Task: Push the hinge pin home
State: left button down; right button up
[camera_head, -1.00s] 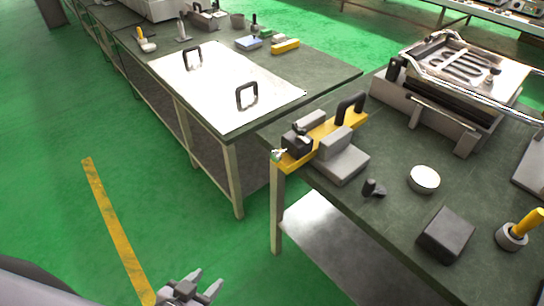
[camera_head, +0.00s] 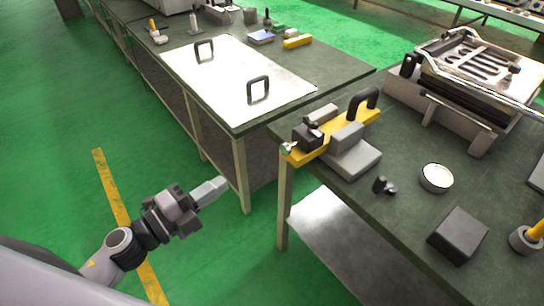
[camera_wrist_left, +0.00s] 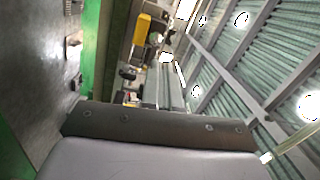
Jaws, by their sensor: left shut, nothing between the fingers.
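A yellow bar with a black loop handle (camera_head: 364,103) lies in a grey block fixture (camera_head: 352,160) at the near left corner of the right bench. A small pale pin-like piece (camera_head: 288,148) shows at the bar's left end, beside a dark block; I cannot tell for sure that it is the hinge pin or how deep it sits. My left gripper (camera_head: 222,185) is shut and empty, over the floor in front of the benches, to the left of and lower in the picture than the fixture. My right gripper is not in view.
The right bench (camera_head: 408,215) carries a small black knob piece (camera_head: 383,186), a round white-topped dish (camera_head: 436,178), a dark block (camera_head: 458,235) and a large metal heating unit (camera_head: 470,80). The left bench holds a white plate (camera_head: 225,75) with two handles. Open floor lies left.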

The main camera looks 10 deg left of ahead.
pick_arm(q)
jog(key=shift+d+r+m+g+h, duration=0.15)
jog(key=shift+m+g+h, duration=0.1)
jog(key=shift+m, duration=0.5)
jog(key=shift+d+r+m+g+h, duration=0.1)
jog(key=shift+m+g+h, duration=0.15)
jog(key=shift+m, duration=0.5)
jog(key=shift+w, duration=0.15)
jog(key=p, duration=0.2)
send_near(283, 150)
jog(key=x, duration=0.5)
jog(key=shift+w+d, duration=0.15)
jog(key=shift+d, duration=0.05)
jog(key=shift+w+d, duration=0.45)
jog(key=shift+w, duration=0.15)
jog(key=shift+x, duration=1.75)
